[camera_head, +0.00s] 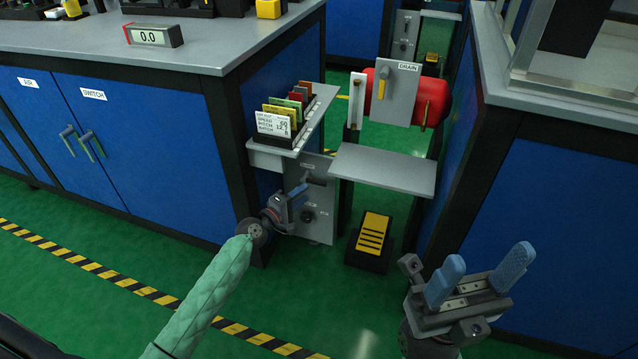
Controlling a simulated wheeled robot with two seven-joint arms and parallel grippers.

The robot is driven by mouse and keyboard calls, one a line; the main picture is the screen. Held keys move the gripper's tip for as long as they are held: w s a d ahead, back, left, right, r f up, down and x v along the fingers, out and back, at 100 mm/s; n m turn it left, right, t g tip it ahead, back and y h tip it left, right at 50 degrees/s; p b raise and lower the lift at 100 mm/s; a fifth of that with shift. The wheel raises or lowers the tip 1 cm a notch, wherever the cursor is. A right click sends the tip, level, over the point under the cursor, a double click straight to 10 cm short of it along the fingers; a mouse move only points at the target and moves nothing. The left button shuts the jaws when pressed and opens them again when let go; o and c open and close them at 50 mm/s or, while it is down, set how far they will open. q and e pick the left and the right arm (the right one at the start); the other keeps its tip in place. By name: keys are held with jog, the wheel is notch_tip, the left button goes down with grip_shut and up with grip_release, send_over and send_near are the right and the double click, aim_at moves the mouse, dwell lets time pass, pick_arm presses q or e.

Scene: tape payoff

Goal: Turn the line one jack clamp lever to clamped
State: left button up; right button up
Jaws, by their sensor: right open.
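A grey panel (323,226) stands low under the card shelf, with a small unreadable label and a dark round fitting (307,216) on it. My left gripper (296,196) is in front of this panel's left part, its blue fingers close to the panel face. I cannot tell whether they touch anything. The clamp lever cannot be made out; the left gripper may hide it. I cannot tell whether the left fingers are open or shut. My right gripper (483,277) is open and empty at the lower right, its two blue fingers well apart, away from the panel.
A shelf (265,158) with a card rack (284,118) overhangs the panel. A bare grey plate (383,168), a yellow-black pedal (373,232) and a red tank (431,100) with a DRAIN plate (396,92) stand right of it. Blue cabinets flank the gap.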

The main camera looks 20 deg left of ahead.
aim_at(316, 184)
pick_arm(q)
jog(key=shift+b+x, duration=0.4)
jog(key=shift+x, duration=3.45)
grip_shut()
